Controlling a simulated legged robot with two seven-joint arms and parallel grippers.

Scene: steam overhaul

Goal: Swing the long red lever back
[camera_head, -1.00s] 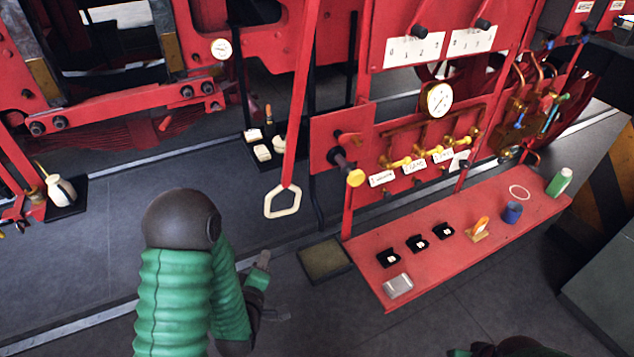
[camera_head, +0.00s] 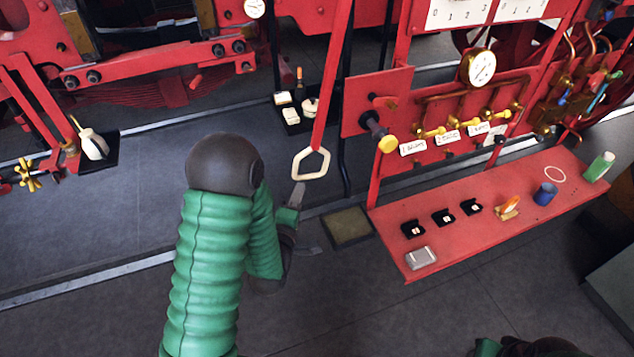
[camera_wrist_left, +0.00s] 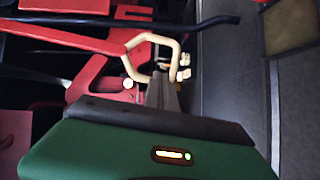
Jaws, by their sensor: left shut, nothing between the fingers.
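The long red lever (camera_head: 334,75) hangs down in front of the red frame, left of the gauge panel in the head view. Its lower end carries a cream, open loop handle (camera_head: 325,165). My left gripper (camera_head: 299,190) is shut and empty, its tips just below the handle's lower left side in the head view. In the left wrist view the loop handle (camera_wrist_left: 136,44) shows beyond the finger tips (camera_wrist_left: 161,82), which overlap its lower edge in the picture. Whether they touch it, I cannot tell. My right gripper is out of view.
A red shelf (camera_head: 450,245) with small items stands to the right, below a gauge (camera_head: 481,68) and yellow-handled valves. A flat dark box (camera_head: 347,227) lies on the floor near the handle. A black tray (camera_head: 292,115) with small pale items sits behind the lever.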

